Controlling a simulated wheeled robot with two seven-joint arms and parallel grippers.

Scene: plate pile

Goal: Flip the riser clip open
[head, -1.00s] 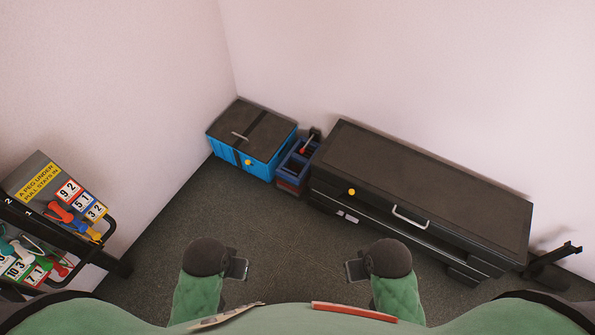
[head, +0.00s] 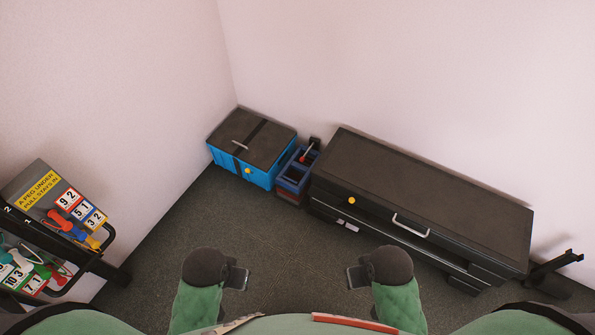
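I cannot pick out a riser clip in the head view. My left gripper (head: 239,278) and my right gripper (head: 357,278) are at the bottom of the view, in front of my body and over the dark floor. Both are small and seen from above, with no object visible in them. I cannot tell whether their fingers are open or shut. Neither touches any furniture.
A blue box with a dark lid (head: 241,137), a small blue bin (head: 294,170) and a long black cabinet (head: 440,200) stand along the walls. At left is a rack with coloured pegs and numbered cards (head: 69,199). Dark carpet (head: 225,215) between is clear.

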